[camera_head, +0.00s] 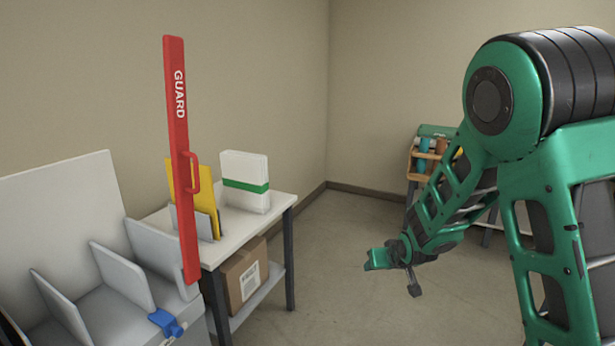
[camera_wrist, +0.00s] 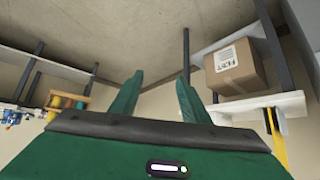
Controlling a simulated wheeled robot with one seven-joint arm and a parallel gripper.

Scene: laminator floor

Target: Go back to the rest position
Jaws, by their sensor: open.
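My gripper (camera_head: 382,262) hangs in the air over the floor, right of the white side table, at the end of my folded green arm. In the wrist view my gripper (camera_wrist: 157,92) shows two green fingers spread apart with nothing between them. It touches nothing that I can see. The wrist picture looks upside down, with the floor (camera_wrist: 130,30) along its top.
A raised red guard bar (camera_head: 180,160) stands by the grey machine (camera_head: 130,315) at left. The side table (camera_head: 275,203) holds a white stack (camera_head: 243,180); a cardboard box (camera_head: 243,273) sits below. A stocked shelf (camera_head: 412,165) stands at the back. Mid-floor is clear.

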